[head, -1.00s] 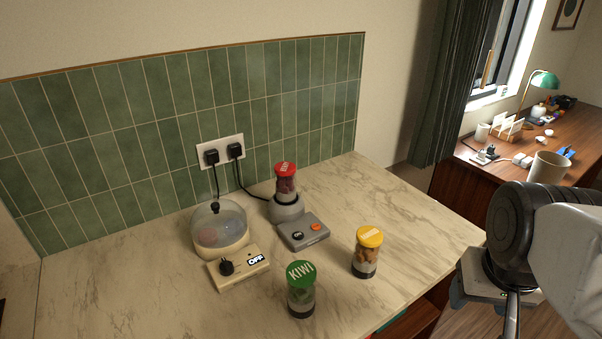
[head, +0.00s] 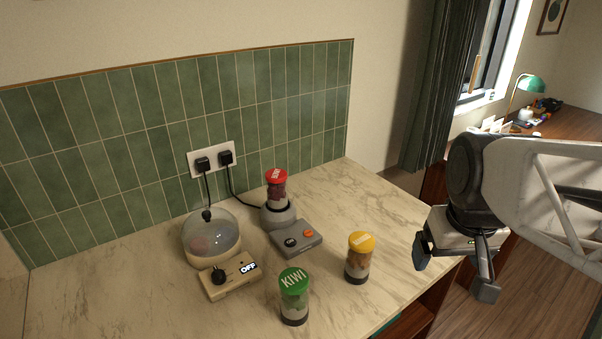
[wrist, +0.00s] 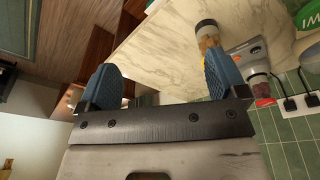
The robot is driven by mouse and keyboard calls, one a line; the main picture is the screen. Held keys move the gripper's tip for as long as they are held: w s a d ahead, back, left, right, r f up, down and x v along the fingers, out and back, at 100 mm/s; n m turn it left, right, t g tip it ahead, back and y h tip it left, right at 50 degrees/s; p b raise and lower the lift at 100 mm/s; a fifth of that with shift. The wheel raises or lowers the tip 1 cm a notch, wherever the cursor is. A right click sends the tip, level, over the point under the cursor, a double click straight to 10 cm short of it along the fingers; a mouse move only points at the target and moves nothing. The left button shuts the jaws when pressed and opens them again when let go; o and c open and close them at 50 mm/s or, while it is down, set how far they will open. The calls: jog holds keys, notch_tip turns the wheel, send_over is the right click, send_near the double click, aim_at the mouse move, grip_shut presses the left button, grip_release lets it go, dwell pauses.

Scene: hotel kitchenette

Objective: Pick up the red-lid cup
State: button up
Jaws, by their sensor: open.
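The red-lid cup (head: 277,187) stands upright on the grey round blender base (head: 278,217) near the tiled wall in the head view. It holds dark red contents. It also shows in the wrist view (wrist: 263,92) at the right, past the right finger. My gripper (head: 452,272) is open and empty at the right of the head view, beyond the counter's right edge and well apart from the cup. Its two blue fingers show spread apart in the wrist view (wrist: 160,82).
A yellow-lid cup (head: 359,258) stands between my gripper and the blender. A green KIWI cup (head: 293,296) is at the front. A grey switch box (head: 297,240) adjoins the blender base. A domed appliance (head: 212,240) with a dial is left. Cords run to a wall outlet (head: 214,158).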

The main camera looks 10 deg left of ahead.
jog(key=w+a+r+n, duration=0.2)
jog(key=w+a+n, duration=0.2)
jog(key=w+a, duration=0.45)
jog(key=n+g, duration=0.2)
jog(key=n, duration=0.7)
send_over(277, 173)
notch_tip(277, 173, down, 4)
jog(key=shift+s+f, duration=0.1)
jog(key=shift+a, duration=0.1)
jog(key=shift+f, duration=1.3)
jog(key=shift+f, duration=0.1)
